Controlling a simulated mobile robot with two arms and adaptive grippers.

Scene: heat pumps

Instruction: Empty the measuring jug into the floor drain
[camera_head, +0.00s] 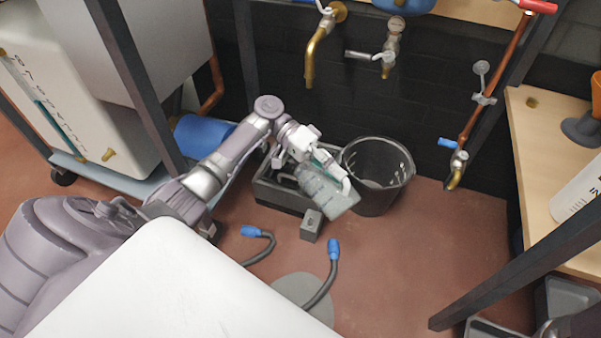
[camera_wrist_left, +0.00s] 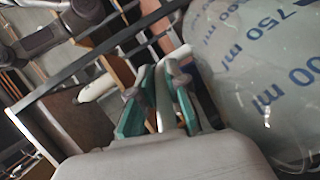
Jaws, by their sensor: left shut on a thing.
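The translucent grey measuring jug (camera_head: 325,193) hangs tilted in the head view, in front of the black bucket and over the right side of a dark open box. My left gripper (camera_head: 322,158) is shut on the jug's pale handle. The left wrist view shows the jug (camera_wrist_left: 265,65) close up with blue millilitre marks, and the teal fingertips of my left gripper (camera_wrist_left: 160,100) around the handle. I cannot tell the liquid level. The dark rectangular box (camera_head: 277,198) stands on the floor below; I cannot tell whether it is the drain. My right gripper does not show.
The black bucket (camera_head: 378,175) stands right of the jug. A small grey block (camera_head: 311,226) and blue-ended hoses (camera_head: 333,250) are in front, near a grey floor disc (camera_head: 297,287). Brass taps (camera_head: 318,45) hang above. The red floor (camera_head: 430,245) is clear at right.

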